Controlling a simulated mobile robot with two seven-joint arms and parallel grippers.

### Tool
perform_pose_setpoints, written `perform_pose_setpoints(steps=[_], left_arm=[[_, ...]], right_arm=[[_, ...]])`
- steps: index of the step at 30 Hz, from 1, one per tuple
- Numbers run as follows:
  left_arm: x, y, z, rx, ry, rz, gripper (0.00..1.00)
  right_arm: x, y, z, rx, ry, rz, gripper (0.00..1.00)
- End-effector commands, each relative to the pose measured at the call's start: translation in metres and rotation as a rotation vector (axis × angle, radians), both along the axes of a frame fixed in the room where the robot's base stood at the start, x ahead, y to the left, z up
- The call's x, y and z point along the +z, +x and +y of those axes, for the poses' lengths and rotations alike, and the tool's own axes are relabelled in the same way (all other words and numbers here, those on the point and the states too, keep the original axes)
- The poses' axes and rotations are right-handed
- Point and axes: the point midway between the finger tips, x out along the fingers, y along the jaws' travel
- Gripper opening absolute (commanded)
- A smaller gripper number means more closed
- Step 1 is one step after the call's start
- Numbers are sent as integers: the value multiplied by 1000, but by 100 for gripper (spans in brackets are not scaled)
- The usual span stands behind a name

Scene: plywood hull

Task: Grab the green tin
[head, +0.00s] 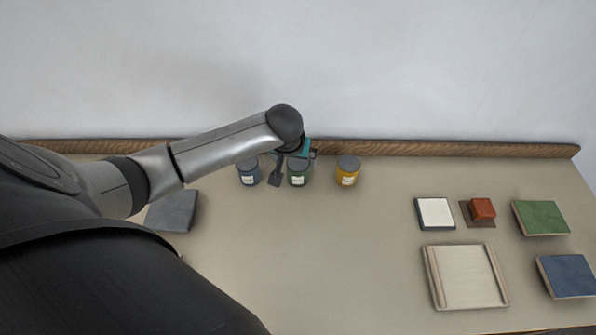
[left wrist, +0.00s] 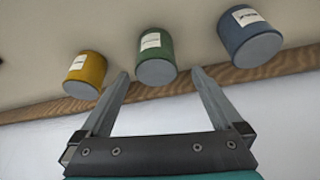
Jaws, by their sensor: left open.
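The green tin (head: 298,174) stands upright near the back of the table, between a blue tin (head: 249,173) and a yellow tin (head: 348,172). My left gripper (head: 288,180) is right at the green tin in the head view, with one finger showing between the blue and green tins. In the left wrist view the green tin (left wrist: 155,58) lies ahead of the open fingers (left wrist: 160,80), roughly centred between their tips. The jaws are empty; whether a finger touches the tin I cannot tell. My right gripper is not in view.
A wooden strip (head: 440,148) runs along the back edge by the wall. A grey block (head: 172,211) lies at left. At right are a white pad (head: 435,213), a red block (head: 482,209), a wooden tray (head: 430,277), and green (head: 541,217) and blue (head: 568,275) books. The middle is clear.

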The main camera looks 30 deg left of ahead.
Motion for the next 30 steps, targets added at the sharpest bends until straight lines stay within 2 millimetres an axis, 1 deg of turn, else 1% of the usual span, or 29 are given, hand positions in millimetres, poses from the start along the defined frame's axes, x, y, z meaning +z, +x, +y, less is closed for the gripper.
perform_pose_setpoints(steps=[4, 12, 16, 23, 24, 25, 30], left_arm=[[-11, 5, -1, 1, 0, 1, 100], [-41, 17, 1, 1, 1, 3, 100], [-47, 20, 1, -1, 1, 1, 100], [-48, 20, 1, -1, 0, 1, 100], [-48, 20, 1, -1, 0, 1, 99], [-48, 20, 2, -1, 0, 1, 96], [-48, 20, 2, -1, 1, 1, 76]], right_arm=[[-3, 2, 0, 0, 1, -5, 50], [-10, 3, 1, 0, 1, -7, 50], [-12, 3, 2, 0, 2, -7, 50], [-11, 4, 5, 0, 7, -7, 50], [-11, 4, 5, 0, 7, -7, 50], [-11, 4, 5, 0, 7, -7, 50], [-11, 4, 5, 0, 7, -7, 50]])
